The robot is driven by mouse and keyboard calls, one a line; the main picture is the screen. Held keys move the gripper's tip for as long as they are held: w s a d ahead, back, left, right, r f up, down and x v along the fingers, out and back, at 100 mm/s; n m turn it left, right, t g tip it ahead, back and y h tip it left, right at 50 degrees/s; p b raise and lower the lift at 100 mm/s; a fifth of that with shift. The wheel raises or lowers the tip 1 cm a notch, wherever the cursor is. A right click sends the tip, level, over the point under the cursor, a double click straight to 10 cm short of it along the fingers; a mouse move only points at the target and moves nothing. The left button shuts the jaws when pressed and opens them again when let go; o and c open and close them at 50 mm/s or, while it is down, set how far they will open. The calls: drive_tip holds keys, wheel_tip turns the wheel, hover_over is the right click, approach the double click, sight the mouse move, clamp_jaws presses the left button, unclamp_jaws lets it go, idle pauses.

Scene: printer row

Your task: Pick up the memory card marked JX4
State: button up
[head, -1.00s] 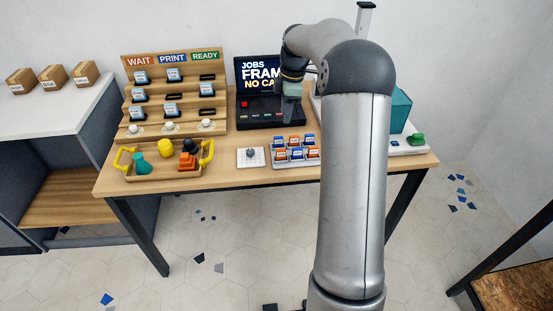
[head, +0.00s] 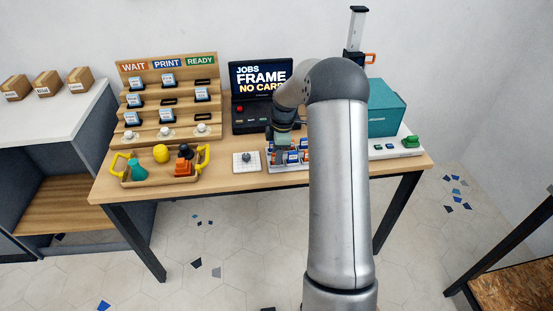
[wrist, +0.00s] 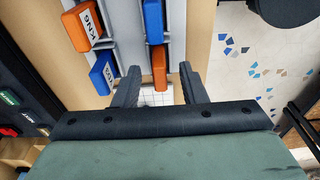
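Several orange and blue memory cards stand in a light grey card holder (head: 290,168) on the table, partly hidden by my arm in the head view. In the wrist view I see an orange card (wrist: 81,26) with a white label, a blue card (wrist: 102,73) with a label seen edge-on, another blue card (wrist: 153,20) and an orange card (wrist: 159,67). I cannot make out JX4 on any label. My gripper (wrist: 159,84) is open, its fingers apart on either side of the near end of that last orange card's column. In the head view it hangs over the holder.
A white pad with a grey knob (head: 247,159) sits left of the holder. A wooden tray (head: 140,182) with coloured pieces stands further left, below a slotted rack (head: 125,101). A black console (head: 240,119) is behind. A teal box (head: 388,105) stands at right.

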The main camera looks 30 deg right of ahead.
drive_tip(key=shift+f, duration=0.2)
clamp_jaws()
drive_tip(key=shift+r, duration=0.1)
